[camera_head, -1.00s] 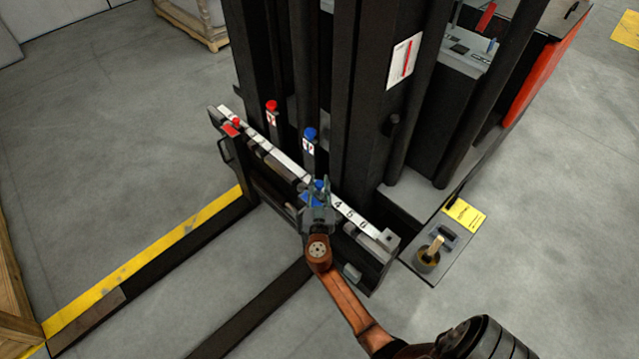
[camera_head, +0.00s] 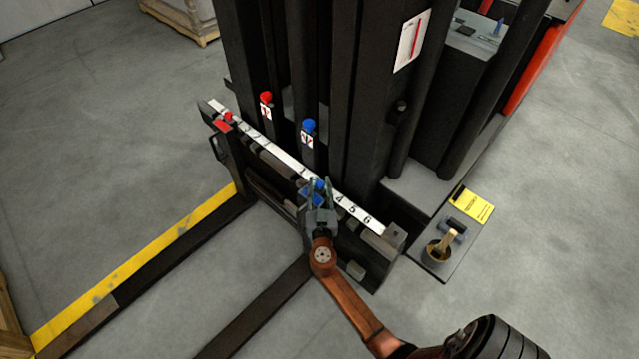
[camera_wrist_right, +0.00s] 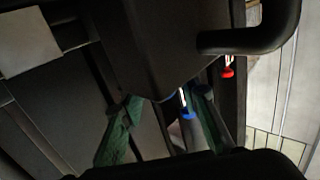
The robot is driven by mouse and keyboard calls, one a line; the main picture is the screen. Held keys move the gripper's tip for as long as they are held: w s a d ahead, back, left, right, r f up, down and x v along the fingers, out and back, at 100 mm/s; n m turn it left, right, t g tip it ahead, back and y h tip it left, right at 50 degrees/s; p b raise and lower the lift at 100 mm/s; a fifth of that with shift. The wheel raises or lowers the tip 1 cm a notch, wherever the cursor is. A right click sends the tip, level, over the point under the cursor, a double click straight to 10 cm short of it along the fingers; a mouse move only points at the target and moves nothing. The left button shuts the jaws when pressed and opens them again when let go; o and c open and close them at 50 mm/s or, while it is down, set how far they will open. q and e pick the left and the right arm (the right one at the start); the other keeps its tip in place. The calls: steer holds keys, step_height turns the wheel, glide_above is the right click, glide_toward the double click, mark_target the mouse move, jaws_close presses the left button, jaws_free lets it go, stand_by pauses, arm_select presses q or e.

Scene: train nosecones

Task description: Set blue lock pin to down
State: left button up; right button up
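The blue lock pin (camera_head: 319,184) has a blue knob above a blue plate on the forklift carriage, beside the white numbered strip. My right gripper (camera_head: 321,181) is at this pin, its two greenish fingers apart with the knob between or just behind them. I cannot tell whether they touch it. The gripper partly hides the pin and its plate. In the right wrist view the fingers (camera_wrist_right: 164,98) are apart, and a blue knob (camera_wrist_right: 187,113) shows near the right finger; I cannot tell which blue knob it is. My left gripper is not in view.
A blue-topped lever (camera_head: 308,125) and a red-topped lever (camera_head: 266,98) stand behind the carriage. A red lock pin (camera_head: 228,117) sits at the strip's left end. The dark mast (camera_head: 345,120) rises close behind. Open floor (camera_head: 110,150) lies left.

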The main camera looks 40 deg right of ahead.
steer(key=shift+o, duration=1.1)
steer(key=shift+r, duration=0.2)
steer(key=v, duration=1.2)
steer(key=shift+f, duration=0.15)
